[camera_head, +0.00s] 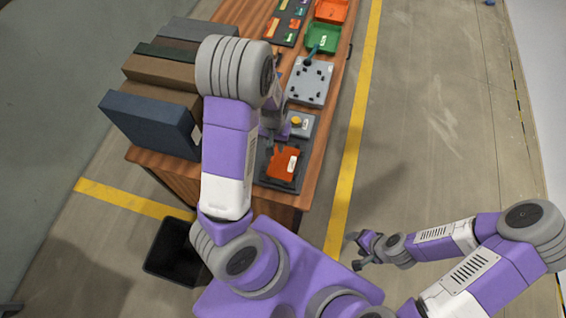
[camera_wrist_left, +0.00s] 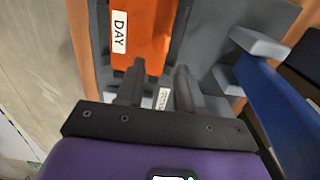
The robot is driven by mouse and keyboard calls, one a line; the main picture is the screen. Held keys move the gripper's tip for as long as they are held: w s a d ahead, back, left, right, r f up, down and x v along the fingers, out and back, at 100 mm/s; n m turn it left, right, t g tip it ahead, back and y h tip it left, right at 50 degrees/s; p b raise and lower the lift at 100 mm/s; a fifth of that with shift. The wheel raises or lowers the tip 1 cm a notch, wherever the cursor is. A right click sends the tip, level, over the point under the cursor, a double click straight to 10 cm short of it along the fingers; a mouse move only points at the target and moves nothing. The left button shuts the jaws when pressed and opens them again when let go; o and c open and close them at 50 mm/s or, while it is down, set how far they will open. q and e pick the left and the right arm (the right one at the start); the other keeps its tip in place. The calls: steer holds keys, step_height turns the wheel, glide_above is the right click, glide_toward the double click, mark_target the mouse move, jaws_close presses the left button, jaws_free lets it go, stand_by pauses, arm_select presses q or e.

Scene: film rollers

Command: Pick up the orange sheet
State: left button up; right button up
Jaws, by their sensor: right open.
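The orange sheet (camera_head: 284,164) lies on a dark grey tray (camera_head: 262,170) near the table's near end, with a white label on it. In the left wrist view the orange sheet (camera_wrist_left: 150,30) shows its label "DAY" just beyond the fingertips. My left gripper (camera_wrist_left: 157,72) has its two fingers apart, with the sheet's notched edge near the fingertips; I cannot tell whether they touch it. In the head view, my left arm partly hides this gripper (camera_head: 275,136). My right gripper (camera_head: 360,250) is open and empty, off the table over the floor.
A grey device with a yellow knob (camera_head: 296,122) and a grey plate (camera_head: 310,82) stand farther along the table (camera_head: 328,120). Green (camera_head: 322,38) and orange (camera_head: 331,10) bins are beyond. Large boxes (camera_head: 150,122) line the left side. A black bin (camera_head: 174,252) stands on the floor.

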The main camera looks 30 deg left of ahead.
mark_target(283, 161)
arm_select(q)
steer(key=f, duration=0.2)
steer(key=f+b, duration=0.1)
steer(key=f, duration=0.2)
steer(key=shift+s+a+f+b, duration=0.3)
steer(key=shift+s+a+f, duration=0.05)
steer(key=shift+s+f, duration=0.05)
steer(key=shift+w+f, duration=0.1)
steer(key=shift+f, duration=0.3)
jaws_close()
steer(key=shift+r, duration=0.1)
